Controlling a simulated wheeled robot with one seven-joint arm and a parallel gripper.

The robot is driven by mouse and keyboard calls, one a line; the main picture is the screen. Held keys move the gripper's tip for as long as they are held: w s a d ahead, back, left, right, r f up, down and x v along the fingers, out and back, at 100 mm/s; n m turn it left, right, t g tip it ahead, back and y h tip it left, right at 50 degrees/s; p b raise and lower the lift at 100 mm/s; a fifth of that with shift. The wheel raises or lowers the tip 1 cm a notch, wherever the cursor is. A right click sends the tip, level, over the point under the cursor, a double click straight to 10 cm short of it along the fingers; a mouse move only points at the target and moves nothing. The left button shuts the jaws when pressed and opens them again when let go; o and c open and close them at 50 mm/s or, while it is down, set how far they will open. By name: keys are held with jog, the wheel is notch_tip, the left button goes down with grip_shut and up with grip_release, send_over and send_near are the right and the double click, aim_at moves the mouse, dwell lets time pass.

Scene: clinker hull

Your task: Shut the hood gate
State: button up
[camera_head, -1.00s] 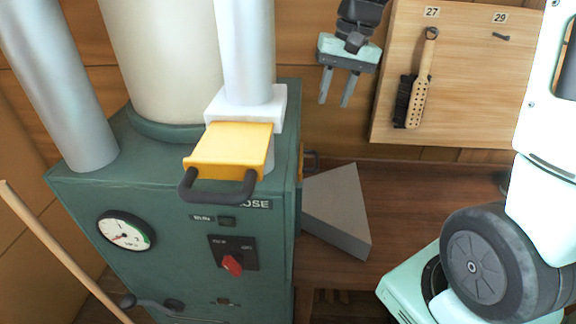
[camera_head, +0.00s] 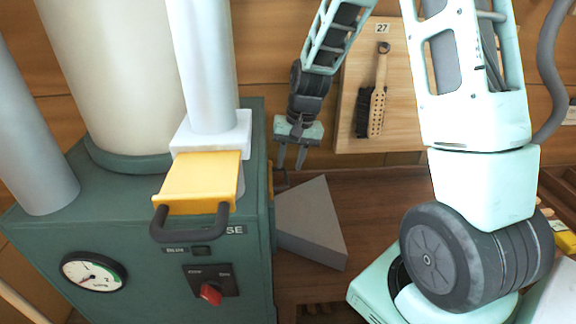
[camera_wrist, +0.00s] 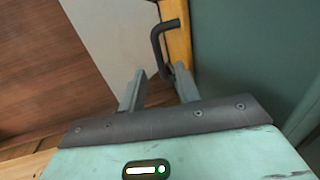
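A yellow sliding gate plate (camera_head: 199,180) with a black handle (camera_head: 190,229) sticks out of a white collar on a pipe above the green machine; its label is partly hidden and ends in "SE". A second dark handle (camera_head: 280,183) shows on the machine's right side. In the wrist view a yellow-orange plate (camera_wrist: 177,35) with a black handle (camera_wrist: 158,45) lies just ahead of the fingers. I see no readable hood label. My gripper (camera_head: 291,160) is beside the machine's right side, open. Its fingers (camera_wrist: 160,80) are apart, with the handle's lower end near their tips; contact is unclear.
The green machine (camera_head: 140,250) carries a gauge (camera_head: 93,272) and a red switch (camera_head: 211,294). A grey wedge-shaped block (camera_head: 312,225) lies on the wooden surface right of it. A brush (camera_head: 375,100) hangs on a wooden board behind. Large pipes rise at the left.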

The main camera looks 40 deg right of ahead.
aim_at(286, 176)
jog(key=shift+w+a+f, duration=0.1)
jog(key=shift+a+f, duration=0.05)
jog(key=shift+f, duration=0.65)
jog(key=shift+w+a+f, duration=0.1)
jog(key=shift+f, duration=0.65)
grip_shut()
notch_tip(286, 176, down, 9)
jog(key=b, duration=0.6)
jog(key=shift+s+r, duration=0.1)
jog(key=shift+r, duration=0.1)
grip_release()
jog(key=shift+r, duration=0.15)
